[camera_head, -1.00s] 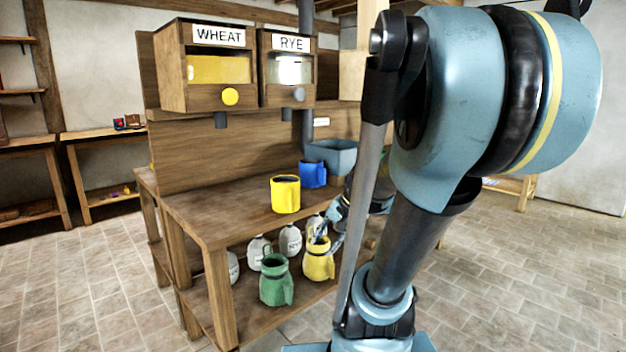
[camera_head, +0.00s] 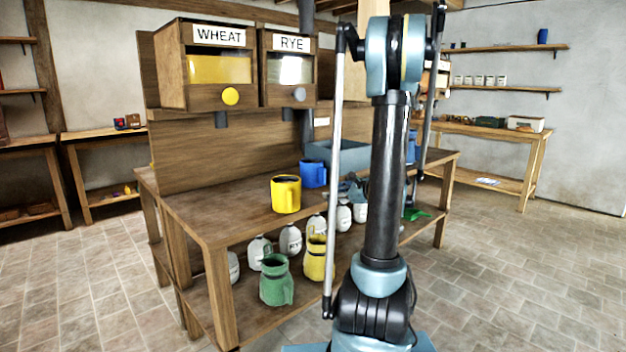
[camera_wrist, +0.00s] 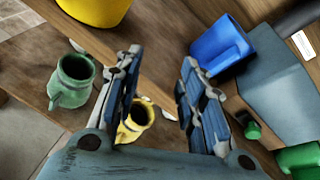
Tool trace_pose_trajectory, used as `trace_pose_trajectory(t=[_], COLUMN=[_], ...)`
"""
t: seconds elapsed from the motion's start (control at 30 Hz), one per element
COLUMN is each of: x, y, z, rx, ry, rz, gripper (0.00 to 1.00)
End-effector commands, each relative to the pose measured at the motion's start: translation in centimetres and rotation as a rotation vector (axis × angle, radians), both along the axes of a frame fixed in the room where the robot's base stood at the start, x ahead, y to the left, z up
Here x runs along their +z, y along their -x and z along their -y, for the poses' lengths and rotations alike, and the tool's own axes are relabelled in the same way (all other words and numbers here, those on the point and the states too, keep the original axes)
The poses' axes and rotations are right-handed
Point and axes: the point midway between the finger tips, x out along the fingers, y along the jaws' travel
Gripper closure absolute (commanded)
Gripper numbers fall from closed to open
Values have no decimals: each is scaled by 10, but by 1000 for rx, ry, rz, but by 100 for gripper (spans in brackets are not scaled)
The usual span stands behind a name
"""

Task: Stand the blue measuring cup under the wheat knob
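The blue measuring cup (camera_head: 313,174) stands upright on the bench top, behind and right of a yellow cup (camera_head: 286,194). The yellow wheat knob (camera_head: 230,96) is on the front of the WHEAT bin (camera_head: 171,66), with a dark spout (camera_head: 221,120) below. The bench top under this spout is bare. My gripper (camera_wrist: 161,85) is open and empty in the wrist view. The blue cup (camera_wrist: 220,45) shows just beyond its right finger; whether they touch cannot be told. In the head view my gripper is partly hidden behind my arm, right of the blue cup.
The RYE bin (camera_head: 287,68) has a grey knob (camera_head: 299,94). A blue-grey trough (camera_head: 325,152) stands behind the blue cup. The lower shelf holds a green jug (camera_head: 275,282), a yellow jug (camera_head: 315,258) and several white jugs. The bench's left front is clear.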

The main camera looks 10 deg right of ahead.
Motion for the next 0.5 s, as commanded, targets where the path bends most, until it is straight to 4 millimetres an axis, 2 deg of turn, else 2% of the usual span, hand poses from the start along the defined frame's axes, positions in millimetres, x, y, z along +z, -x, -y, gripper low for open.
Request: trace_pose_trajectory(t=[0.03,0.2,0.33,0.5], x=[-1,-2,-3,-5], y=[-10,-36,-47,-54], z=[12,46,68,84], rx=[-33,-125,-170,-199], ry=[-60,-280,-412,-509], rz=[-6,-27,-39,-46], gripper=[63,63,63,63])
